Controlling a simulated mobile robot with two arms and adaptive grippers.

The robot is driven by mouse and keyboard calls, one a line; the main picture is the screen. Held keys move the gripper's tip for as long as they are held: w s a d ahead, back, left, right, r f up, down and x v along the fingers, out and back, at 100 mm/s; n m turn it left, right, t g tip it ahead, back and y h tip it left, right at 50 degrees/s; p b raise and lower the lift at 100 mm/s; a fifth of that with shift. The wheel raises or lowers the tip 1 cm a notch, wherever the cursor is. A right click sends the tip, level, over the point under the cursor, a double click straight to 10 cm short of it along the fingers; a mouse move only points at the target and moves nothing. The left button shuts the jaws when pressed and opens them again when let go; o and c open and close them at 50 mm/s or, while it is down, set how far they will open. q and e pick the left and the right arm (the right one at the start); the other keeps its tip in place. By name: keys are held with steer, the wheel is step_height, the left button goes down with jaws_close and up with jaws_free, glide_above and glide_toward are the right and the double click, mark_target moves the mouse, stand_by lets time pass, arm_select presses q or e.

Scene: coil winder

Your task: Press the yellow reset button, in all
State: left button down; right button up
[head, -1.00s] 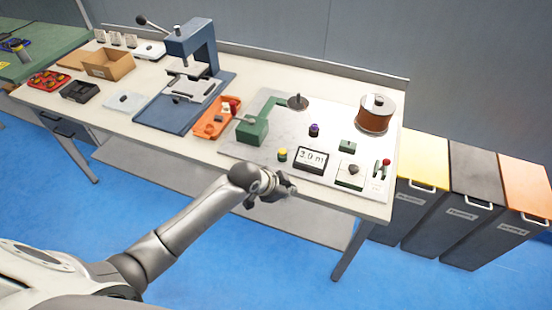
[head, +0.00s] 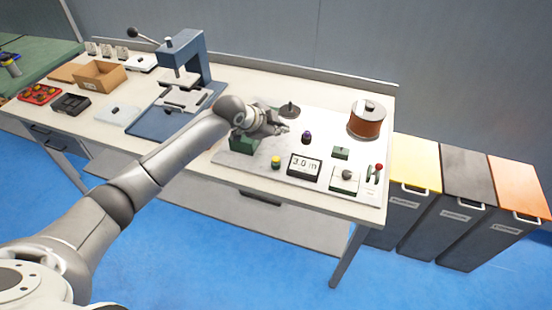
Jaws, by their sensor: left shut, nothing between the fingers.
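The yellow reset button (head: 275,162) stands on a dark round base near the front left of the light panel on the bench, just left of the display (head: 305,166) reading 3.0 m. My left gripper (head: 284,130) is shut and empty. In the picture it shows above and behind the button, over the green winder block (head: 243,145), which my arm partly covers. The gripper appears raised and apart from the button; its exact height is hard to tell. My right gripper is not in view.
A purple knob (head: 307,137), a copper wire spool (head: 367,120), a small green box (head: 341,153) and a red-topped lever (head: 378,168) share the panel. The blue press (head: 190,60) stands left. Bins stand right of the bench.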

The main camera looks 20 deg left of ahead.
arm_select(q)
steer(key=shift+f, duration=0.1)
steer(key=b, duration=0.7)
glide_above(278, 161)
step_height(278, 161, down, 8)
steer(key=shift+w+r, duration=0.1)
steer(key=shift+r, duration=0.1)
steer(key=shift+f+b, duration=0.3)
steer(key=shift+f, duration=0.15)
steer(key=shift+f, duration=0.2)
stand_by(0.5)
steer(key=shift+f, duration=0.25)
steer(key=shift+f, duration=0.55)
stand_by(0.9)
steer(key=shift+r, duration=0.1)
steer(key=shift+r+p, duration=0.8)
steer(key=shift+r, duration=0.05)
